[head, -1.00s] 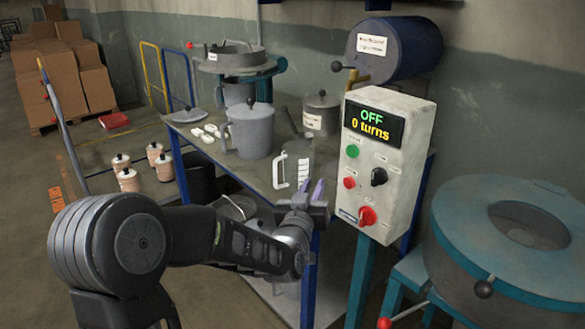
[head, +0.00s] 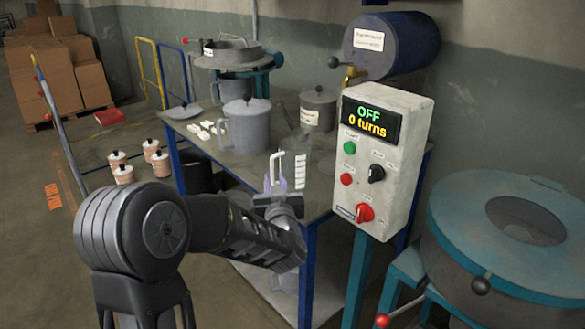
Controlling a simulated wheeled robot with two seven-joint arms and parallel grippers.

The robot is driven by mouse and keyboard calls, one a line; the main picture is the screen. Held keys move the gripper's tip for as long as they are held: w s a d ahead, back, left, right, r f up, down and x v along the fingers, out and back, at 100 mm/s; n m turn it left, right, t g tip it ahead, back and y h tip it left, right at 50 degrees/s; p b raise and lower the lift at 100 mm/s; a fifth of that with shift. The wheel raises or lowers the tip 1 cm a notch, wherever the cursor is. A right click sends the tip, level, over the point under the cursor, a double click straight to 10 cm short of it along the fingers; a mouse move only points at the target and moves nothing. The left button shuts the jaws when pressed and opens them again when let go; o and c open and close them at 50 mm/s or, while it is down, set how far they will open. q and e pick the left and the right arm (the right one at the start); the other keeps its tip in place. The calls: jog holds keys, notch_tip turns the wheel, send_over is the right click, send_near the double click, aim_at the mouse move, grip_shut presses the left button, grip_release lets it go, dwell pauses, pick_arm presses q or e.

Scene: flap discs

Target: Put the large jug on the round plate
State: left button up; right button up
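A large clear jug with a white handle (head: 280,166) and white scale marks (head: 300,167) stands on the grey table, handle towards the left. A grey lidded jug (head: 247,130) stands behind it to the left. My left gripper (head: 275,184) is at the clear jug's handle, its two purplish fingers apart, one on each side of the handle's lower part in the picture. I cannot tell whether they touch it. A flat round plate (head: 326,166) shows partly beside the control box, which hides its right part. My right gripper is out of view.
The control box (head: 386,150) reads OFF, 0 turns, and stands right of the jug. A blue drum (head: 390,48) with a tap is above the plate. A lidded grey pot (head: 318,108) and small white pieces (head: 206,133) are on the table. A teal round machine (head: 460,215) is at right.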

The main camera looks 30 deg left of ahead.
aim_at(272, 172)
pick_arm(q)
jog(key=shift+w, duration=0.1)
jog(key=x, duration=0.5)
jog(key=shift+a+r, duration=0.1)
jog(key=shift+a, duration=0.05)
jog(key=shift+c, duration=0.5)
grip_shut()
dwell(1.3)
